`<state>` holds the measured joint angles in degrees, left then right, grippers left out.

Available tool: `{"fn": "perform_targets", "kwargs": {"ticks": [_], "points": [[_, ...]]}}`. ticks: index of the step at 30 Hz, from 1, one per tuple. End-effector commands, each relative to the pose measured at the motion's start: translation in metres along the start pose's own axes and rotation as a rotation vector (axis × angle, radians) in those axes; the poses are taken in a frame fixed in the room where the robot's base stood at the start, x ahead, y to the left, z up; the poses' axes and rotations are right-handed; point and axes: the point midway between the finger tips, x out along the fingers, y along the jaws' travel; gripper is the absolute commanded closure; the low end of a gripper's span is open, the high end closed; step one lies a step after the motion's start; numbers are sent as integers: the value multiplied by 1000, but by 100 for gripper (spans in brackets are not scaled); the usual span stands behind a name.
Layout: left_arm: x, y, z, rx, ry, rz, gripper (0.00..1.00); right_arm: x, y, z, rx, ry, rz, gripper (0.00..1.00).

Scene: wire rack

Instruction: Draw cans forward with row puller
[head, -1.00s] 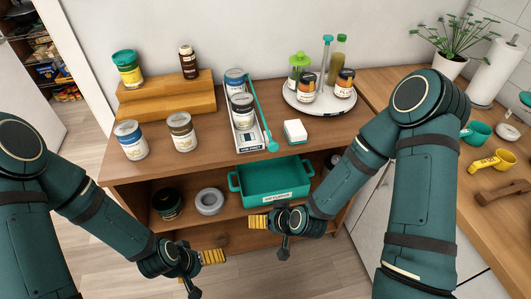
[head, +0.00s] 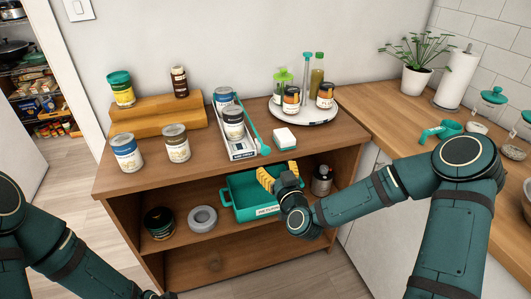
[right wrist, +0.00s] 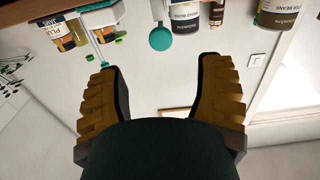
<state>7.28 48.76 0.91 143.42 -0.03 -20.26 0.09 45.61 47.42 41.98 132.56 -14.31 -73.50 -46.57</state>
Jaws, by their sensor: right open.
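My right gripper (head: 278,174) is open and empty, in front of the cabinet below the puller's end. My left gripper is below the picture; only its arm shows.
A teal bin (head: 240,200) stands on the shelf below, partly behind my right gripper. A white block (head: 284,138) and a turntable (head: 304,118) with jars and bottles are right of the puller. Two cans (head: 127,153) (head: 176,144) stand left, before a wooden riser (head: 158,127).

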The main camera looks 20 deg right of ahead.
Motion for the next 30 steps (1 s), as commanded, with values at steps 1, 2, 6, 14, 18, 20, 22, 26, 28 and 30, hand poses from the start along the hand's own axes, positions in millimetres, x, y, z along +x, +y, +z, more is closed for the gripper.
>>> {"fn": "perform_targets", "kwargs": {"ticks": [1,2,6,14,18,20,22,26,28,30], "points": [[1,-1,0,0,1,0,0,11,0,0,2,2,2,34],[2,-1,0,0,1,0,0,17,0,1,2,1,2,34],[4,-2,0,0,2,0,0,44,0,1,3,0,1,34],[8,-3,-1,0,4,-1,0,83,0,1,3,-1,0,34],[8,-3,-1,0,4,-1,0,92,0,1,2,-2,0,34],[8,-3,-1,0,5,-1,0,94,0,1,1,-2,-1,34],[8,-3,-1,0,5,-1,0,94,-1,1,1,-3,-1,34],[8,-3,-1,0,5,-1,0,94,-1,1,1,-3,-1,34],[8,-3,-1,0,5,0,0,94,-1,1,1,-3,-1,34],[8,-3,-1,0,5,0,0,94,-1,1,1,-3,-1,53]]}}
